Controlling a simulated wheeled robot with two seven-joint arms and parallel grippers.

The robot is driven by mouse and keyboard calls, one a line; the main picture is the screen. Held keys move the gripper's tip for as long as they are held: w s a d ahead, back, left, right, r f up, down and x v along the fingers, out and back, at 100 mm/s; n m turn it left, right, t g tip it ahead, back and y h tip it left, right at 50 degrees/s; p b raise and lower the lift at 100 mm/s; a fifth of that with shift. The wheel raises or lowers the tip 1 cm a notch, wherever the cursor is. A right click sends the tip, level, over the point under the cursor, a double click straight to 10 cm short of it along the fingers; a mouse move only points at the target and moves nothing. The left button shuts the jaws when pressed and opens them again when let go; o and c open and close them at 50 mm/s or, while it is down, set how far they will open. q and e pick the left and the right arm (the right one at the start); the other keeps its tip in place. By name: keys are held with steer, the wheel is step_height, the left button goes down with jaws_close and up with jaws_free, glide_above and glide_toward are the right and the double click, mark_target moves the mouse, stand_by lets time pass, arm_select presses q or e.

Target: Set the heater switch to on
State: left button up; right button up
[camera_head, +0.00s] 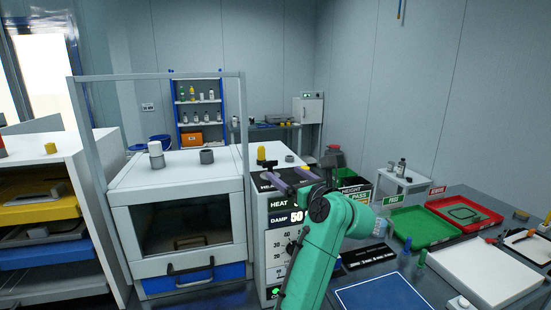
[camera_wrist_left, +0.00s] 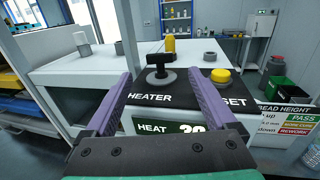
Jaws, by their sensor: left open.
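My left gripper (camera_head: 284,173) has purple fingers and is open over the control cabinet (camera_head: 258,225). In the wrist view the switch shows between and just beyond the fingertips, with no visible contact. My right gripper is not in view.
A yellow button (camera_wrist_left: 220,75) sits right of the switch, near the right finger. A yellow knob (camera_wrist_left: 170,44) and a grey ring (camera_wrist_left: 209,56) stand behind. A glass-fronted chamber (camera_head: 180,228) is left of the cabinet; green (camera_head: 424,229) and red (camera_head: 465,214) trays are right.

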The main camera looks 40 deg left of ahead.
mark_target(271, 164)
arm_select(q)
steer(key=p+x, duration=0.2)
steer(key=x, duration=0.6)
steer(key=shift+a+p, duration=0.1)
steer(key=shift+p, duration=0.3)
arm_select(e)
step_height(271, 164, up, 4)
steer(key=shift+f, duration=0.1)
arm_select(q)
steer(key=shift+c, duration=0.9)
steer(key=c, duration=1.2)
steer(key=shift+s+f+m+t+h, duration=0.15)
steer(key=shift+m+t+h, duration=0.3)
steer(key=shift+t, duration=0.35)
steer(key=shift+m+t+h, duration=0.55)
steer(key=shift+m+t, duration=0.4)
steer(key=shift+t, duration=0.15)
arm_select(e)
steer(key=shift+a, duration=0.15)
arm_select(q)
steer(key=o, duration=1.4)
